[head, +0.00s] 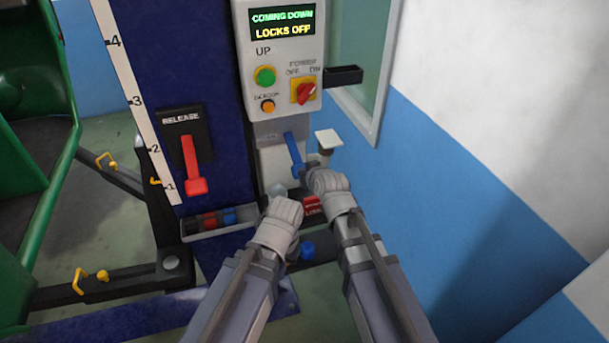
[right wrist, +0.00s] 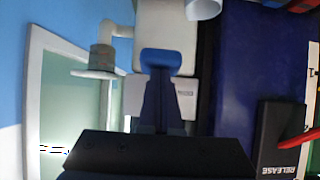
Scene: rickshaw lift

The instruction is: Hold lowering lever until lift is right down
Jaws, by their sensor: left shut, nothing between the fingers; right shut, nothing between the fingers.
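The blue lowering lever (head: 294,152) hangs below the control box, tilted, with its lower end beside my right gripper (head: 312,180). My right gripper is shut and empty; whether it touches the lever is unclear. In the right wrist view the blue lever (right wrist: 161,62) stands just past the dark gripper edge (right wrist: 160,145). My left gripper (head: 283,204) is shut and empty, lower and to the left, below the lever. The control box (head: 284,85) display (head: 282,22) reads "COMING DOWN" and "LOCKS OFF". The lift's height is not clear.
A red release lever (head: 195,165) is on the blue post (head: 215,85), left of the blue lever. A small tray (head: 218,222) holds several coloured items. A green rickshaw (head: 40,160) stands at left, near lift arms with yellow hooks (head: 103,275). A wall (head: 470,170) bounds the right.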

